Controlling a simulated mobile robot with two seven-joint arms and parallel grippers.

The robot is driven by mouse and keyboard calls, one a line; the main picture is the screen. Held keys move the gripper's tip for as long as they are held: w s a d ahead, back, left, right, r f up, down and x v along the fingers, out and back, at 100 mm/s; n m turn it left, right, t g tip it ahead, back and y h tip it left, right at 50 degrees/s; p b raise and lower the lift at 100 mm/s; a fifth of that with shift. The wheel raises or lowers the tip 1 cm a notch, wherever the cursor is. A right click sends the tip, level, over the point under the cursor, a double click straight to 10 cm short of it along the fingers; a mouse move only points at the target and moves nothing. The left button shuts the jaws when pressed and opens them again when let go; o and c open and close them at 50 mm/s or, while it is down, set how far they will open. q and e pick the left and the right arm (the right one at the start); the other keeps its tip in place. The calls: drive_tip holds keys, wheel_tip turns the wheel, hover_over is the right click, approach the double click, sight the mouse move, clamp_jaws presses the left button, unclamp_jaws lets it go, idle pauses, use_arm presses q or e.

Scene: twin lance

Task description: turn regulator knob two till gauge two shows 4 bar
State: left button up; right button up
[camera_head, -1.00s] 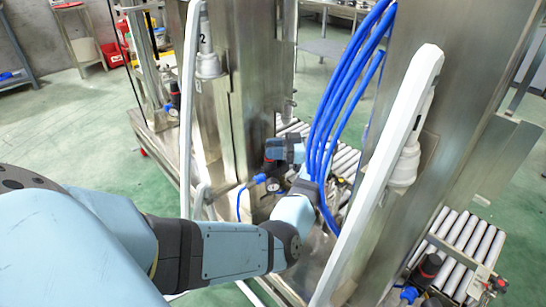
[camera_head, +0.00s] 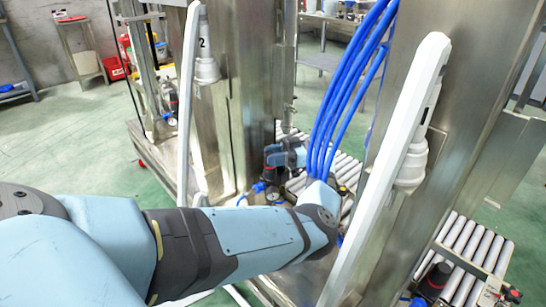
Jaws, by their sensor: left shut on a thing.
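My left arm comes in from the left, and its wrist bends away behind the blue hoses. The left gripper (camera_head: 274,158) is small in the picture, low beside the middle steel column. It is shut on the regulator knob (camera_head: 268,172), a dark knob with a reddish band, partly covered by the fingers. The column behind carries a "2" label. A small round gauge (camera_head: 273,196) sits just below the knob. Its needle is too small to read. My right gripper is out of view.
Several blue hoses (camera_head: 342,95) hang close to my left wrist. A white slanted bar (camera_head: 390,165) stands to the right. Roller conveyors (camera_head: 478,240) lie low at the right, near another red-and-black regulator (camera_head: 434,278). Green floor is open at left.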

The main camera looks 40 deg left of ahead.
use_arm(q)
drive_tip(key=o, duration=0.9)
